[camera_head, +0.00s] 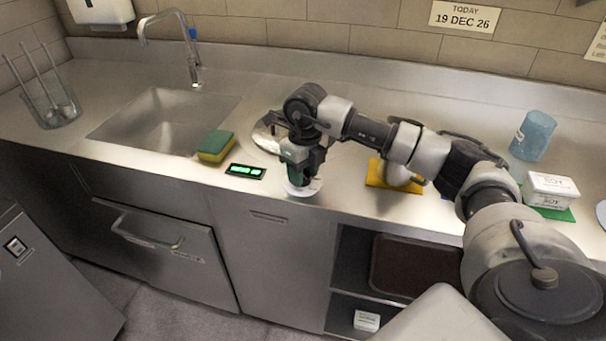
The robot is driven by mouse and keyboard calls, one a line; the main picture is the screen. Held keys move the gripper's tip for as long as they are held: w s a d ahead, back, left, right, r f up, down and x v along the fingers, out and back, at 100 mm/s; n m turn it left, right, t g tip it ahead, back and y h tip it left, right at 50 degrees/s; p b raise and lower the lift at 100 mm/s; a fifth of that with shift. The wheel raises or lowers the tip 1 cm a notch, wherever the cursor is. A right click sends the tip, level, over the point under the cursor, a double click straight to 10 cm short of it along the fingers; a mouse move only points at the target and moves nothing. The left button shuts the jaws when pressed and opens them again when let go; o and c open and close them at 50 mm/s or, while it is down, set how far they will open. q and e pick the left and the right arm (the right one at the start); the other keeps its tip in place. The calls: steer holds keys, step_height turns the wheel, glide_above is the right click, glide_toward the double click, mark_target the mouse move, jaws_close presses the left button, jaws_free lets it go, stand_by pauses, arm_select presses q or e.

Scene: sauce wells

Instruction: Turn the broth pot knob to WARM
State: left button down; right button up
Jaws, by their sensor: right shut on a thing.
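My right gripper (301,170) points down at the front of the counter, and its fingers are shut on the knob. The knob's pale round base (302,188) shows just below the fingers; the rest of the knob is hidden, so its setting and any WARM mark cannot be read. A shiny round metal pot lid or rim (265,141) shows partly behind the gripper, set in the counter. A small black display with green lit characters (245,171) lies to the left of the knob; its text is too small to read. My left gripper is not in view.
A green and yellow sponge (216,146) lies between the sink (165,120) and the display. A yellow mat (376,176) is partly under my right arm. A utensil holder (51,108) stands far left.

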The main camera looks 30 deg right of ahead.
steer(key=shift+n, duration=0.9)
steer(key=shift+r, duration=0.1)
steer(key=o, duration=0.9)
steer(key=r, duration=0.7)
steer(key=r+b, duration=0.1)
steer(key=r, duration=0.2)
steer(key=shift+w+d+r, duration=0.15)
steer(key=shift+d+r, duration=0.1)
steer(key=shift+r, duration=0.1)
